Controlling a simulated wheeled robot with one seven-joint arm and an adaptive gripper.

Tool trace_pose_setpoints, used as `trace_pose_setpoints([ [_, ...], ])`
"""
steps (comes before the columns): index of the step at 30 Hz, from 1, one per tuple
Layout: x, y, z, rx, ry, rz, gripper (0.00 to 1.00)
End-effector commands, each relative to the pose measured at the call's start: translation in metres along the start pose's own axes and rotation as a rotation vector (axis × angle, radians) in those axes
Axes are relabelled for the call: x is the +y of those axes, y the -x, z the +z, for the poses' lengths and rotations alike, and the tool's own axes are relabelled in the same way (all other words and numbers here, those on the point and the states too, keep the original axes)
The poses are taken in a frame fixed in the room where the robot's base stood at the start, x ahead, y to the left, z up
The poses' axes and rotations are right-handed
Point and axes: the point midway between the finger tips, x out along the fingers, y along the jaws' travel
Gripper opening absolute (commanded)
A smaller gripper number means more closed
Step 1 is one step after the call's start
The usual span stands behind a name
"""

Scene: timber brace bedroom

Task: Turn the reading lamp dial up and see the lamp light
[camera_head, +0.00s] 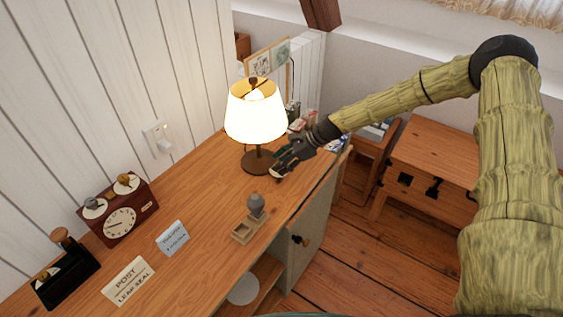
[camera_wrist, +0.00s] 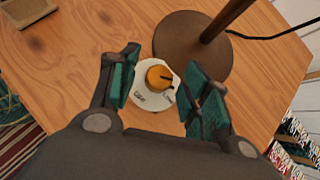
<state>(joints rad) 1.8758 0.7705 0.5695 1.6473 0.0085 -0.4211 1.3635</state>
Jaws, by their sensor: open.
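The reading lamp (camera_head: 255,112) stands on the wooden desk with its shade glowing bright. Its round dark base (camera_wrist: 196,48) shows in the wrist view. The dial (camera_wrist: 158,77) is an orange knob with a dark pointer line on a pale round plate (camera_wrist: 141,95) beside the base. The plate has lettering, too small to read surely. My gripper (camera_wrist: 164,83) is open, with its two green-padded fingers on either side of the dial and apart from the knob. In the head view my gripper (camera_head: 279,172) is low over the desk, right of the lamp, and hides most of the dial.
The desk (camera_head: 205,206) also holds a red-brown clock box (camera_head: 118,211), a small wooden tray (camera_head: 242,231) with a grey knobbed piece, and cards (camera_head: 129,281). A wooden bench (camera_head: 435,157) stands right of the desk. A dark cord (camera_wrist: 270,38) runs from the lamp.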

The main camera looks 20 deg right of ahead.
Motion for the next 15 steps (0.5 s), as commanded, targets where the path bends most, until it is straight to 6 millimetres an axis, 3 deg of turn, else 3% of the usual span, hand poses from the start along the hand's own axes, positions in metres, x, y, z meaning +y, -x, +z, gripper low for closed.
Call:
trace_pose_setpoints([
  [2,0.0,0.0001,0.0001,0.0,0.0,0.0,0.44],
  [9,-0.0001,0.0003,0.0001,0.0,0.0,0.0,0.02],
  [15,-0.0006,0.0003,-0.0001,0.0,0.004,0.003,0.02],
])
